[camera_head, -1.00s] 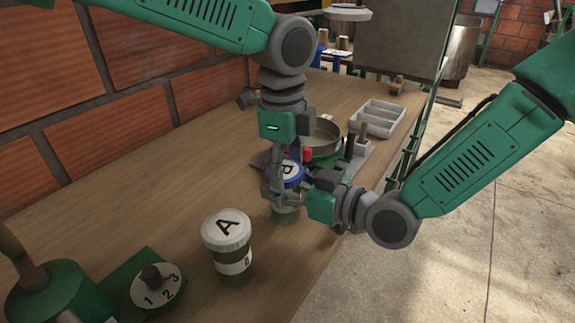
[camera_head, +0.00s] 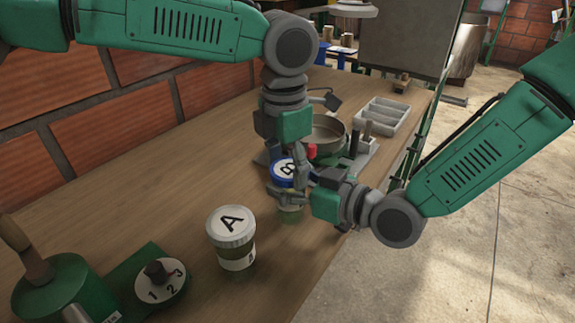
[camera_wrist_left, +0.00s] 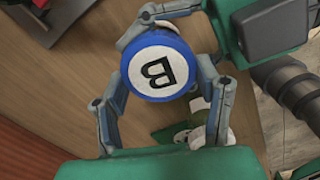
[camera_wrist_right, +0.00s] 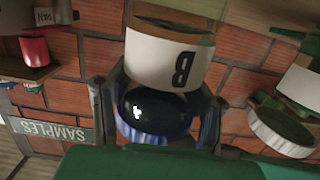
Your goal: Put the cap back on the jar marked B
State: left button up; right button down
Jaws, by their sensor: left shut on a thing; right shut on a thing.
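The blue cap (camera_head: 283,172) with a white top and a black B sits at the top of jar B (camera_head: 290,213) in the head view. My left gripper (camera_head: 285,180) comes from above and is shut on the cap; its fingers flank the cap (camera_wrist_left: 158,68) in the left wrist view. My right gripper (camera_head: 298,197) comes in from the right and is shut on jar B just below the cap. I cannot tell whether the cap is fully seated.
A jar (camera_head: 232,238) with a white cap marked A stands nearer on the table. A green dial unit (camera_head: 160,282) and a green pot (camera_head: 65,285) are at the lower left. A metal pan (camera_head: 328,132) and a grey tray (camera_head: 388,115) stand behind. Bare wood lies left of the jars.

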pick_arm(q)
jog(key=o, duration=0.9)
jog(key=shift+s+d, duration=0.2)
pick_arm(e)
jog(key=shift+a, duration=0.1)
jog(key=shift+r, duration=0.1)
pick_arm(q)
notch_tip(320, 180, up, 12)
jog(key=shift+a+f, duration=0.1)
jog(key=shift+a, duration=0.05)
pick_arm(e)
jog(key=c, duration=0.6)
grip_release()
